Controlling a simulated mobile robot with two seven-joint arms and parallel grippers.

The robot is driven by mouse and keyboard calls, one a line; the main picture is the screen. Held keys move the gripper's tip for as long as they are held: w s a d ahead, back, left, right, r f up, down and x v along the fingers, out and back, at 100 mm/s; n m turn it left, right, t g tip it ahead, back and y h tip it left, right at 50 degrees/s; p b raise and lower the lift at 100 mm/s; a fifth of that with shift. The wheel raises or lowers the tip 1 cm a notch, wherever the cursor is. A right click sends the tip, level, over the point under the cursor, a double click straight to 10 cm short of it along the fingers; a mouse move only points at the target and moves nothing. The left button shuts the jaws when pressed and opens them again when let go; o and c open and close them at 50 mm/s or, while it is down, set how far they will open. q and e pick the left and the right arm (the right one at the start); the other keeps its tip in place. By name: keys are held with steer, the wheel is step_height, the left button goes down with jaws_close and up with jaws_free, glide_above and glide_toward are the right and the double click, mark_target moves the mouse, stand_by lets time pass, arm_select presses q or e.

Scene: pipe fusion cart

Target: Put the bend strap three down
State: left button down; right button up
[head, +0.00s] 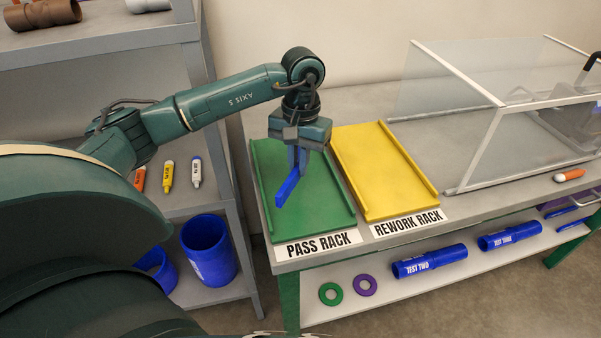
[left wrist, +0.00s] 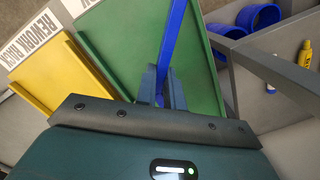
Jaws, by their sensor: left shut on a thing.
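A blue strap (head: 287,188), the bend strap, is held in my left gripper (head: 298,170). The gripper is shut on it, pointing down over the green pass rack (head: 325,218). The strap slants down to the left in the head view. In the left wrist view the strap (left wrist: 173,40) runs up from between the fingers (left wrist: 161,88) across the green rack (left wrist: 112,32). I cannot tell whether the strap touches the rack. No marking shows on it. My right gripper is not in view.
The yellow rework rack (head: 372,170) lies right of the green one. A clear-walled enclosure (head: 470,110) stands further right. Marker-like tubes (head: 168,175) are on the left shelf. Blue pipes (head: 430,261) and rings (head: 331,293) lie on the shelf below.

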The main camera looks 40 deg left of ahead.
mark_target(299, 179)
arm_select(q)
steer(key=shift+f, duration=0.75)
step_height(299, 179, down, 3)
steer(key=shift+f+p, duration=0.1)
steer(key=shift+p, duration=0.25)
steer(key=shift+f, duration=0.2)
steer(key=shift+w, duration=0.1)
steer(key=shift+f, duration=0.15)
steer(key=c, duration=1.5)
jaws_free()
